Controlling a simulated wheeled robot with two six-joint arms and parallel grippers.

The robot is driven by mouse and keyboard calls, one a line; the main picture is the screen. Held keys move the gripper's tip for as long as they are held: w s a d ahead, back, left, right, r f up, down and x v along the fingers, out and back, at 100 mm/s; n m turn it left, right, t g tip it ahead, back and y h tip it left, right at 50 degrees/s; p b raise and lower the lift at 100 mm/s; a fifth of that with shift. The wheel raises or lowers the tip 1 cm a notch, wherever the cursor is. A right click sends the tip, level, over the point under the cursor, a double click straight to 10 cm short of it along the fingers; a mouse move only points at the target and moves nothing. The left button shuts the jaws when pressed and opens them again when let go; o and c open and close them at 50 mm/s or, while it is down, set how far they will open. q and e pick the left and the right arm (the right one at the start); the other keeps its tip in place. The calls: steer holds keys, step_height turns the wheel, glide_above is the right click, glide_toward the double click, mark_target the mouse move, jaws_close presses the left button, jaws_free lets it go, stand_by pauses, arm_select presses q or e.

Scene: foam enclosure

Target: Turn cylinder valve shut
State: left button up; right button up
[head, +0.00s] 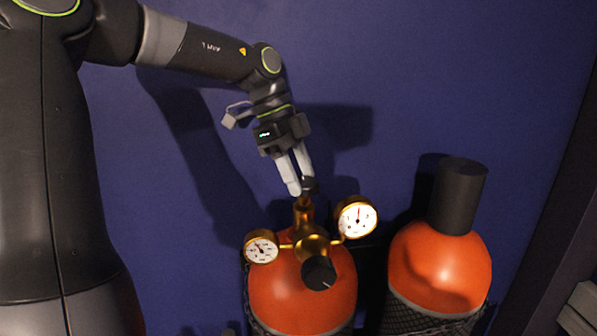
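The orange cylinder (285,291) stands upright at the bottom centre, with a brass valve (303,212) on top. A small dark valve knob (311,185) sits at the top of the valve. My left gripper (302,186) reaches down from above, its two pale fingers at the knob. The near finger overlaps the knob's left side and hides part of it. The fingers are a little apart, but I cannot tell whether they are closed on the knob. My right gripper is out of view.
A brass regulator carries a left gauge (261,249), a right gauge (357,218) and a black adjusting knob (319,272), close below my gripper. A second orange cylinder (440,266) with a dark cap (457,194) stands at right. A blue wall (400,80) is behind.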

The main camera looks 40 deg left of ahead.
arm_select(q)
steer(key=o, duration=0.3)
steer(key=shift+o, duration=0.2)
steer(key=shift+a+r+b, duration=0.25)
steer(key=shift+r+b, duration=0.05)
steer(key=shift+r, duration=0.25)
steer(key=v, duration=1.6)
steer(key=shift+s+a, duration=0.1)
